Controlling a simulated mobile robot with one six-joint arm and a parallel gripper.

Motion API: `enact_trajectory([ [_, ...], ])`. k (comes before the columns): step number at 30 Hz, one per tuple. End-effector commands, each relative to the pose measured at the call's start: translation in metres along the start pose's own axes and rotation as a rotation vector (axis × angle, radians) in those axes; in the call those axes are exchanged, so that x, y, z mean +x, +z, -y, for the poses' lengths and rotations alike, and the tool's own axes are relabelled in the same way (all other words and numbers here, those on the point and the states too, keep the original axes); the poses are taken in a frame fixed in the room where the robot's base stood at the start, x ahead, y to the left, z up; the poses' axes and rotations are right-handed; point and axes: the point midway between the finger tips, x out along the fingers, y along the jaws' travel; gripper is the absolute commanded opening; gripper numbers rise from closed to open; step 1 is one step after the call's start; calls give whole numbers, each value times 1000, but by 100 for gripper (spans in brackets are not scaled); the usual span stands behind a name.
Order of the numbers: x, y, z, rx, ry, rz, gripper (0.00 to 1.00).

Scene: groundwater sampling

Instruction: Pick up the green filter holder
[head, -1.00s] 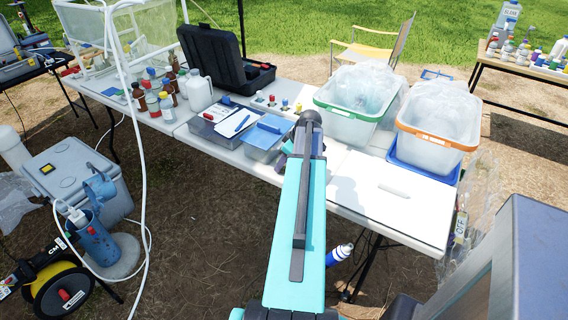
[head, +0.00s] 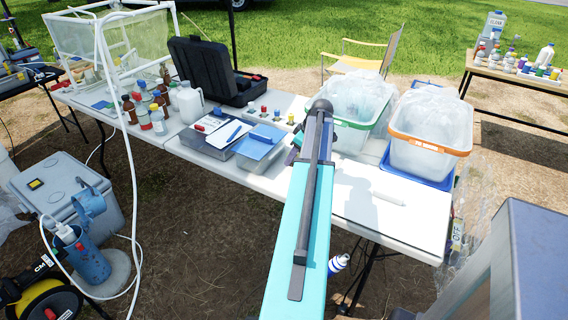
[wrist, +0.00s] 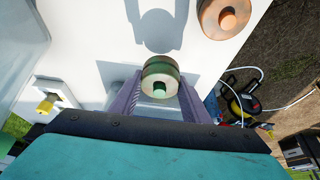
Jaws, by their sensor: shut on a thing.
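In the wrist view, the green filter holder (wrist: 160,68) is a short, round, metallic piece with a green band and a hole in its near face. My gripper (wrist: 160,84) has its two purple fingers on either side of it and is shut on it. A shadow of the holder and fingers falls on the white table top beyond, apart from the holder. A copper-orange round holder (wrist: 210,24) lies at the upper right, clear of my fingers. In the head view my arm hides the green holder, and only a little of my gripper (head: 293,150) shows.
The white table (head: 350,215) has a green-rimmed bin (head: 347,124) and an orange-rimmed bin (head: 425,146) at right. Left of my arm are a blue-lidded box (head: 262,140), a clipboard (head: 227,134), an open black case (head: 200,62) and several bottles. The front right table top is mostly bare.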

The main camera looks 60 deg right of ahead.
Motion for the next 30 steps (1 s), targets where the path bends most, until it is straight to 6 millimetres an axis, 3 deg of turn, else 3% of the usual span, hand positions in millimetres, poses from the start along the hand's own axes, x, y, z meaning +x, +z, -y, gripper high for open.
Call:
enact_trajectory([
  [3, -4, 7, -23, 2, 1, 0, 20],
  [12, -14, 19, -60, 1, 1, 0, 20],
  [19, -18, 24, -72, 1, 0, 0, 20],
  [30, -19, 25, -73, 0, 0, 0, 20],
])
